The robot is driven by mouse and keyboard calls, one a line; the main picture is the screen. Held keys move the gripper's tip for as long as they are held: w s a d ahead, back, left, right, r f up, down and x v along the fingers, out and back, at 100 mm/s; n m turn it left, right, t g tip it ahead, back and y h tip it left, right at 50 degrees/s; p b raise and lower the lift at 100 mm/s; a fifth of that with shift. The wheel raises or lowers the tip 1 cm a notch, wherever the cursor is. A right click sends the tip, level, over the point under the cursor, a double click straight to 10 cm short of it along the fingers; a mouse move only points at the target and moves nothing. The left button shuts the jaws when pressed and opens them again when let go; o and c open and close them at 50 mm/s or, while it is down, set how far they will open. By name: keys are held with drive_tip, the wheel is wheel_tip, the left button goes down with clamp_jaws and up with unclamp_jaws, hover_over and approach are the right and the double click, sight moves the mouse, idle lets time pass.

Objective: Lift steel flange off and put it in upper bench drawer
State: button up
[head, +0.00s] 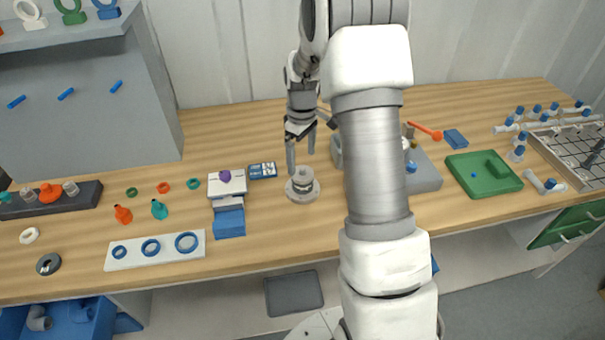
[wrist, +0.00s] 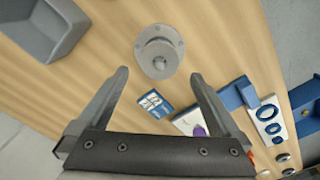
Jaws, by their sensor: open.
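A grey steel flange (head: 303,193), a round plate with a raised stepped centre, sits on the wooden bench near its middle. In the wrist view the flange (wrist: 148,63) shows small holes round its rim and a knob-like part on top. I cannot tell whether these are separate stacked pieces. My gripper (head: 301,158) is open and empty, pointing down just above and behind the flange. In the wrist view its fingertips (wrist: 160,74) are spread wide, with the flange beyond them. A green drawer front (head: 566,226) with handles shows under the bench at the right; it looks shut.
A white plate with blue rings (head: 155,250) lies further left. A green tray (head: 484,174) lies to the right. My arm hides part of the bench.

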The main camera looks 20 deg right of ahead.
sight(303, 168)
wheel_tip(303, 168, down, 5)
drive_tip(key=shift+s+d+r, duration=0.1)
drive_tip(key=shift+r, duration=0.1)
drive_tip(key=shift+c, duration=0.3)
drive_tip(key=shift+r, duration=0.1)
drive_tip(key=c, duration=1.5)
drive_tip(key=shift+r, duration=0.1)
drive_tip(key=shift+r, duration=0.65)
wheel_tip(303, 168, up, 3)
drive_tip(key=shift+f, duration=0.1)
drive_tip(key=s+r+p, duration=0.1)
drive_tip(key=s+r, duration=0.8)
drive_tip(key=s, duration=0.2)
drive_tip(key=shift+s+r, duration=0.3)
drive_tip(key=shift+r, duration=0.05)
